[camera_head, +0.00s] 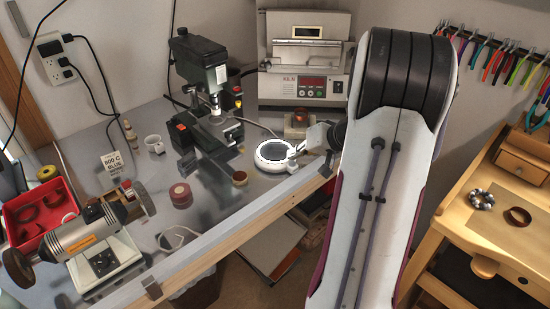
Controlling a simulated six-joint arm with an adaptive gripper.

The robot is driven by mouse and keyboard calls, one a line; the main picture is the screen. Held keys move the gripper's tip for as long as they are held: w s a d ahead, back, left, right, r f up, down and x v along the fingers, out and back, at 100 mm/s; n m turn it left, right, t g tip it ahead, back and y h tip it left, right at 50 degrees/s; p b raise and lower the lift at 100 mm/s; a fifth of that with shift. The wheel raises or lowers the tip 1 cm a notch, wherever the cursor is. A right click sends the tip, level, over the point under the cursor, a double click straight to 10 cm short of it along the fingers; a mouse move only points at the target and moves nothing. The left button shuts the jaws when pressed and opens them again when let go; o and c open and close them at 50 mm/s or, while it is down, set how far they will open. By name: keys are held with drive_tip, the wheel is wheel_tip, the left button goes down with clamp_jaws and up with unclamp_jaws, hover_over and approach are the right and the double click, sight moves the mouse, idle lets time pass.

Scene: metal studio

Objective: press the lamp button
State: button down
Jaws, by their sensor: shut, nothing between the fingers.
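A round white disc (275,156) with a dark centre and a bright rim lies on the grey bench near its front edge; it looks like the lamp, but I cannot make out a separate button on it. A small brown-red box (297,123) with a round top piece stands behind it, in front of the kiln; I cannot tell whether it is a button. My gripper (293,160) is small in view at the disc's right edge and looks shut and empty. I cannot tell whether it touches the disc. My arm reaches in from the right.
A kiln (303,87) stands at the back, with a dark drill press (200,65) left of it. A wooden workbench (500,225) stands at right.

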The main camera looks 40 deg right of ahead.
sight(295, 164)
drive_tip(key=shift+f, duration=0.55)
idle(0.9)
drive_tip(key=shift+r, duration=0.55)
drive_tip(key=shift+r, duration=0.1)
idle(0.3)
drive_tip(key=shift+r, duration=2.9)
drive_tip(key=shift+m, duration=0.3)
